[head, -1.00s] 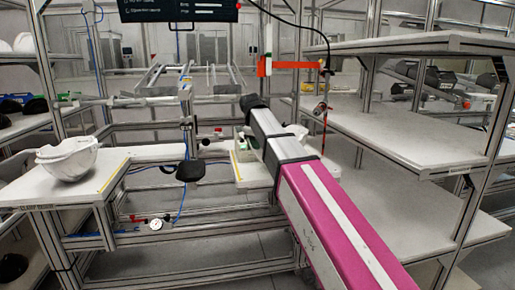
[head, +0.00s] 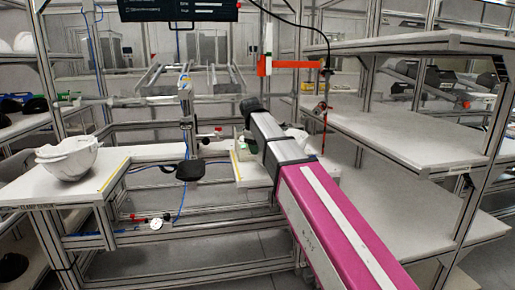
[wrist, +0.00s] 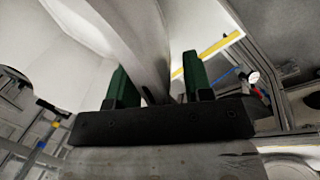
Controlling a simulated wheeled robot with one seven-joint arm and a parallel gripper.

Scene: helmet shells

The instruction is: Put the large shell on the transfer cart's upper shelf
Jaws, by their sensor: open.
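A white, bowl-like shell (head: 67,158) sits on the left bench (head: 60,192); its top edge looks doubled. In the wrist view my gripper (wrist: 157,68) has its two green fingers apart, one on each side of a pale curved edge (wrist: 140,35). I cannot tell whether either finger touches it, or which object the edge belongs to. A white piece (head: 297,134) shows partly behind my arm, above a small white table (head: 252,177). A tiered unit (head: 415,140) stands at the right; I cannot tell whether it is the transfer cart.
A yellow stripe (wrist: 215,48) and a gauge (wrist: 254,77) show beyond the fingers. In the head view a black pad (head: 190,170) on a post and a red bracket (head: 290,65) stand near my arm. The right unit's visible shelves look clear in front.

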